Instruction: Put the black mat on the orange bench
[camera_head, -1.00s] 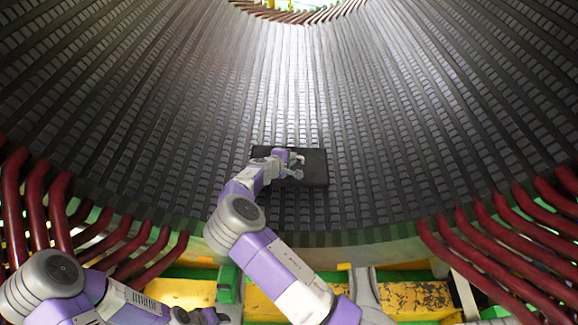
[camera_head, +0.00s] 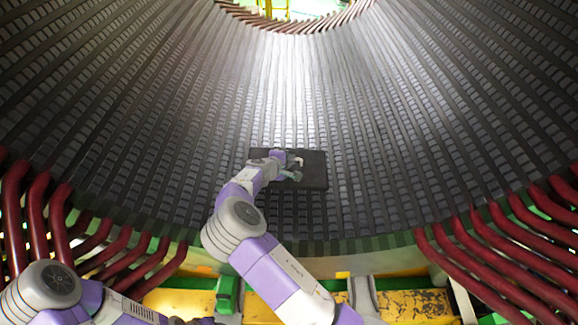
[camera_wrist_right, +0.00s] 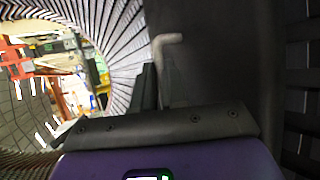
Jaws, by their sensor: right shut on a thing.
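The black mat (camera_head: 316,172) is a dark flat rectangle in front of the ribbed stator wall, near the middle of the head view. The exact grip contact is hard to see. My left arm shows at the lower left of the head view, but its gripper is out of view. I cannot clearly identify the orange bench; an orange-red structure (camera_wrist_right: 14,58) shows far off in the wrist view.
The ribbed stator wall (camera_head: 420,130) curves around ahead. Dark red bent bars (camera_head: 480,245) stand along its lower edge on both sides. A worn yellow beam (camera_head: 415,305) runs along the bottom. Brighter open space shows at the left of the wrist view.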

